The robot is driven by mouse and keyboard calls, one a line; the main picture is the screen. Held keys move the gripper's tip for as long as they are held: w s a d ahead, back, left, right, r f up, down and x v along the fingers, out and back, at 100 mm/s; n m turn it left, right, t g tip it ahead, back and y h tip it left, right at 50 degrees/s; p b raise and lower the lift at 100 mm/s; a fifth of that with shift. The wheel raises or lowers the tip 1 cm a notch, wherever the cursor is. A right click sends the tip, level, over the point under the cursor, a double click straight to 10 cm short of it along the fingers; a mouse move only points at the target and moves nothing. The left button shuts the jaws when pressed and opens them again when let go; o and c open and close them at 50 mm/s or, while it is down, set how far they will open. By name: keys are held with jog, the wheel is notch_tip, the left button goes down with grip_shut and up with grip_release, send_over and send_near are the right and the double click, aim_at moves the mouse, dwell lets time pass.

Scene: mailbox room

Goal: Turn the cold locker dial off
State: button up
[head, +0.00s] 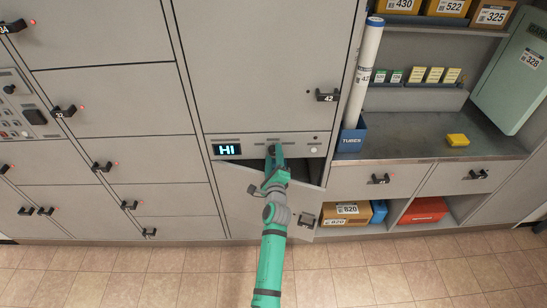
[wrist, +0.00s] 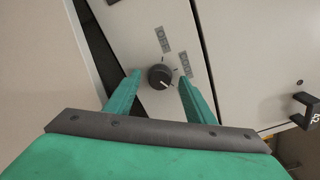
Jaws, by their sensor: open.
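The cold locker dial (wrist: 160,77) is a round black knob with a pale pointer mark, on a grey panel in the wrist view. The mark seems to point to the lower right. In the head view my gripper (head: 274,152) is at the control panel and hides the dial. The lit display (head: 227,150) left of it reads HI.
The locker door (head: 262,208) below the panel stands partly open around my arm. The closed door marked 42 (head: 265,65) is above. A blue tube holder (head: 350,138) stands to the right, beside a counter (head: 415,132) with a yellow item (head: 458,140).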

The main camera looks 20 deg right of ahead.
jog(key=shift+w, duration=0.1)
jog(key=c, duration=1.1)
jog(key=shift+o, duration=0.2)
